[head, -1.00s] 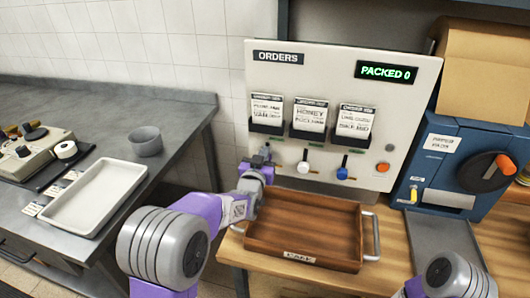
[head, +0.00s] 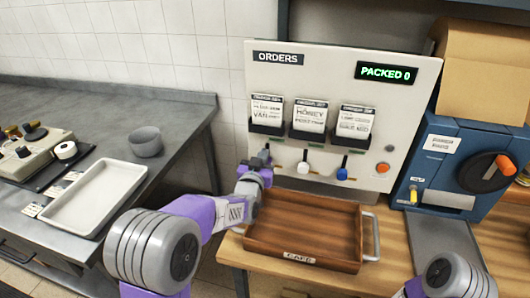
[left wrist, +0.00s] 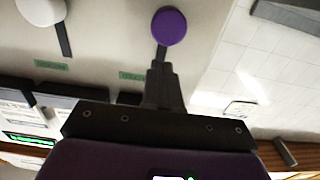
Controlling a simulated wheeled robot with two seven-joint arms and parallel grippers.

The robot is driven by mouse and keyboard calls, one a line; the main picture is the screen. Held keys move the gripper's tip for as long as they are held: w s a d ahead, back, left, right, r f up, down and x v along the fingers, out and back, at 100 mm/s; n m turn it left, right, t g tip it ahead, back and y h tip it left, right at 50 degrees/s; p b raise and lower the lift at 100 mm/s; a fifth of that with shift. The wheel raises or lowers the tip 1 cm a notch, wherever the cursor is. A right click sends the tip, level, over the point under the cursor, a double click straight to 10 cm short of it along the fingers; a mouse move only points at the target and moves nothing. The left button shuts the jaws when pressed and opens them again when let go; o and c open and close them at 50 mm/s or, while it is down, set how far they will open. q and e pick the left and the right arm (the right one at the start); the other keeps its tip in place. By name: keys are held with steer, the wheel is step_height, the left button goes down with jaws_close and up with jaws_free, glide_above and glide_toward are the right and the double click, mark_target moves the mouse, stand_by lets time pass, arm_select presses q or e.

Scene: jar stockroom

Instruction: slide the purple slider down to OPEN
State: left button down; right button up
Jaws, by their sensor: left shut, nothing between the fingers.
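The purple slider's round knob (left wrist: 169,27) shows in the left wrist view, which sees the panel upside down, with a dark strip running from it behind my fingers. My left gripper (left wrist: 162,68) is shut and empty, its tips close to that strip beside the knob. Whether they touch cannot be told. In the head view my left gripper (head: 264,157) is in front of the lower left of the ORDERS panel (head: 335,72) and hides most of the purple slider. My right gripper is out of view.
A white knob (head: 303,168) and a blue knob (head: 342,174) sit to the right on the panel. An orange button (head: 383,168) is farther right. A wooden tray (head: 305,261) stands below. A blue machine (head: 445,150) is at the right.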

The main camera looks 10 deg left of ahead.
arm_select(q)
steer(key=s, duration=0.8)
steer(key=shift+s, duration=0.4)
steer(key=shift+a+r, duration=0.1)
